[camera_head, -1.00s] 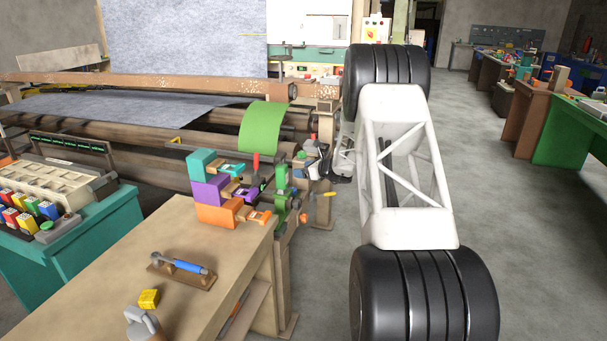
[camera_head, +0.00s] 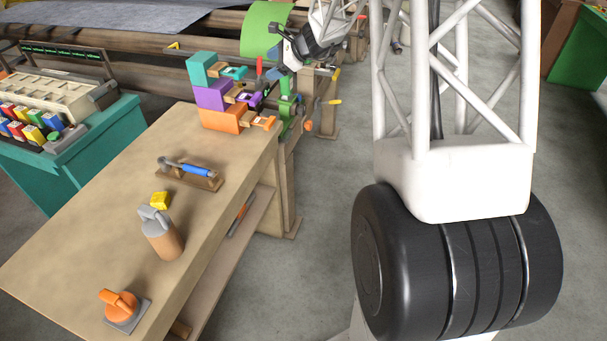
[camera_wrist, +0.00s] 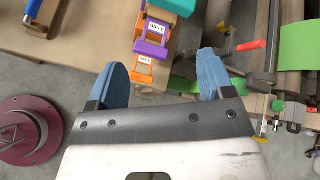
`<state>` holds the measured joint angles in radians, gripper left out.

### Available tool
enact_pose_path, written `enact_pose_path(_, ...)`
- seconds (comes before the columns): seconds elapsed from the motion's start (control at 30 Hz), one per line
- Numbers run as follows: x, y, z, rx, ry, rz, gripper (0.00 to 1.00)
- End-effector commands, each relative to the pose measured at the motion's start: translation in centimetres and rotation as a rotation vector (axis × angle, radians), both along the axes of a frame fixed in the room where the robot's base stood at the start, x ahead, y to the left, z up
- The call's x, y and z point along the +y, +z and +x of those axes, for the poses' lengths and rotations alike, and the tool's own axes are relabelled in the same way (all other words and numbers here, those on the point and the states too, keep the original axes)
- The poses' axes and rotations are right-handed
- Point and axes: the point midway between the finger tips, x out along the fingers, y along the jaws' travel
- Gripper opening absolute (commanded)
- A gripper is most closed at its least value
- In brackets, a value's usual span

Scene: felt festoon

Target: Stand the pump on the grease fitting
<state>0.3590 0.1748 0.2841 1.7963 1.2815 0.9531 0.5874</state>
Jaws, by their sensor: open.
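I cannot tell for sure which item is the pump. One candidate is an upright copper-brown cylinder with a grey handled top (camera_head: 163,238) on the bench. Another is a blue-handled tool (camera_head: 190,170) lying on a wooden holder; its blue handle also shows at the upper left of the wrist view (camera_wrist: 32,16). I cannot pick out the grease fitting with certainty; small fittings sit around the green clamp (camera_head: 287,108) at the bench's far end. My gripper (camera_wrist: 163,80) is open and empty, its blue-padded fingers apart, near the stacked coloured blocks.
Teal, purple and orange blocks (camera_head: 212,95) stand at the bench's far right corner. A yellow block (camera_head: 159,200) and an orange handle on a grey plate (camera_head: 120,306) are on the bench (camera_head: 90,230). Rollers and a green sheet (camera_head: 266,28) lie beyond. A maroon disc (camera_wrist: 25,130) shows at left.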

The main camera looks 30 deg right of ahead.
Motion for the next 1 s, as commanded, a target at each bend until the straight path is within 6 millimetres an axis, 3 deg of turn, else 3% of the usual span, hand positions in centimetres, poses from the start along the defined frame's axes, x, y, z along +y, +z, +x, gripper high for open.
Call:
enact_pose_path(0.2, 4.7, 3.1, -5.8, -0.036, 0.171, -0.157, 0.75)
enact_pose_path(0.5, 9.9, 5.9, -14.4, -0.089, 0.410, -0.370, 0.75)
enact_pose_path(1.0, 15.0, 8.0, -29.3, -0.183, 0.807, -0.718, 0.75)
